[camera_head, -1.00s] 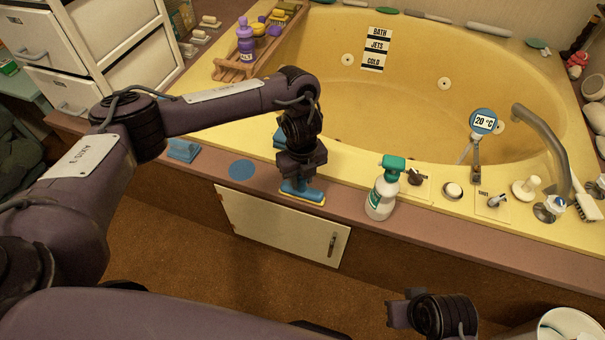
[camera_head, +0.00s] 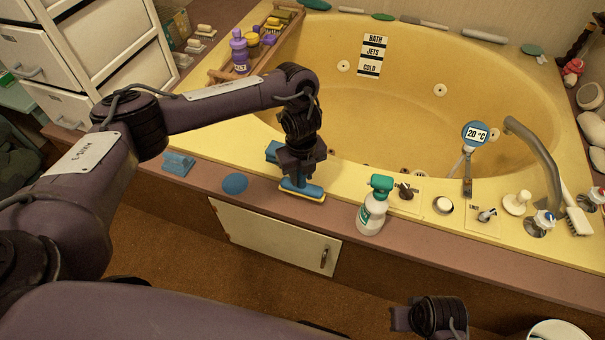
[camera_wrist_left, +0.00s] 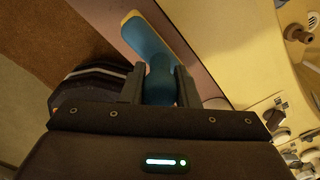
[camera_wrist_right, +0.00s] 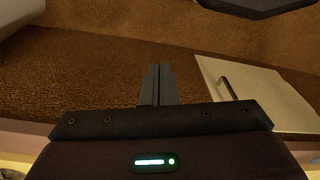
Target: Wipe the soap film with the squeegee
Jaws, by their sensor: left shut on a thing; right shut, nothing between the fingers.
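The squeegee (camera_head: 302,190) is blue with a pale yellow edge along its head. My left gripper (camera_head: 301,174) is shut on its handle and points down, with the head low over the brown tub ledge. I cannot tell whether the head touches the ledge. In the left wrist view the blue handle sits between the fingers (camera_wrist_left: 160,82), with the squeegee head (camera_wrist_left: 150,40) beyond them. My right gripper (camera_head: 400,318) is shut and empty, low in front of the tub; its closed fingers (camera_wrist_right: 157,86) show in the right wrist view. I cannot make out a soap film.
A spray bottle (camera_head: 372,208) stands right of the squeegee. A blue round piece (camera_head: 235,183) and a blue block (camera_head: 178,163) lie to its left. The yellow tub (camera_head: 420,120) is behind, with a faucet (camera_head: 535,160) at right. A cabinet door (camera_head: 275,237) is below the ledge.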

